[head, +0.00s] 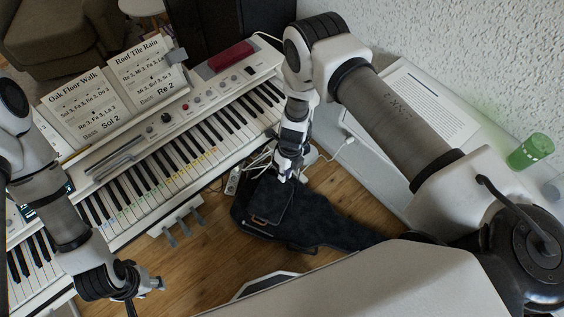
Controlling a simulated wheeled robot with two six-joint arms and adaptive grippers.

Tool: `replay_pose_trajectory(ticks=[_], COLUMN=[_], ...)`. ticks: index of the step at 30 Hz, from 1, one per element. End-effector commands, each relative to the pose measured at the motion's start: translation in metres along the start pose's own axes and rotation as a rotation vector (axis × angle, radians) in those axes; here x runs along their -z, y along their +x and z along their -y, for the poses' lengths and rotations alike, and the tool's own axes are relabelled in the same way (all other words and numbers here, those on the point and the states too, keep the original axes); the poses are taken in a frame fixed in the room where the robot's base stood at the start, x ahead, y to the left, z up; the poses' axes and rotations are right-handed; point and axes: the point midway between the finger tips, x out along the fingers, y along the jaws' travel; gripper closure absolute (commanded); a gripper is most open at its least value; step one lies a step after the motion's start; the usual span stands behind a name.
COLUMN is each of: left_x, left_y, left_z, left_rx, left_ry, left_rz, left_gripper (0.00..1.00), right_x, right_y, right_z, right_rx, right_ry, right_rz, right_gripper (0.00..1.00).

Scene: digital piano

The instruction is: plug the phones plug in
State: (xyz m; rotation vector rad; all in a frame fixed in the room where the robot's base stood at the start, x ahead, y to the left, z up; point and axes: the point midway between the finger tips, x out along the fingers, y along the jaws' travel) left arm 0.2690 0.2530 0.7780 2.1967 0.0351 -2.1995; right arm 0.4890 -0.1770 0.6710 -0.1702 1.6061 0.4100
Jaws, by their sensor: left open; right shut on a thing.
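The digital piano (170,160) runs diagonally across the left half of the head view. My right gripper (292,172) hangs pointing down just off the piano's right end, above a black bag. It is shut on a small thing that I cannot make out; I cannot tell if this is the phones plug. My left gripper (150,284) is open at the lower left, in front of the keyboard, with nothing visible in it. I cannot pick out the phones socket.
A black instrument bag (310,215) lies on the wooden floor. White cables and a power strip (233,181) lie by the piano's right end. Pedals (183,224) stick out in front. A green cup (530,150) stands on the white surface at right. Song sheets (86,104) stand on the piano.

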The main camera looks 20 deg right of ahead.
Motion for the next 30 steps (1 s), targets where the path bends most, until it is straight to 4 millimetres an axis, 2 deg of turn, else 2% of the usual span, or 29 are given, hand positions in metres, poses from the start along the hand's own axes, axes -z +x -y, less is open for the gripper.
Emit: replay_pose_trajectory(ticks=[10, 14, 30], left_x=[0.000, 0.000, 0.000], left_y=[0.001, 0.007, 0.071], left_z=[0.000, 0.000, 0.001], left_rx=[0.000, 0.000, 0.000], left_ry=[0.000, 0.000, 0.000], left_rz=[0.000, 0.000, 0.000], left_gripper=[0.58, 0.58, 0.58], right_x=[0.001, 0.001, -0.033], right_y=[0.002, 0.004, 0.007], right_z=[0.001, 0.001, 0.003], right_rx=[0.000, -0.001, 0.000], right_ry=[0.023, 0.021, 0.017], right_rz=[0.005, 0.003, 0.006], right_gripper=[1.00, 1.00, 1.00])
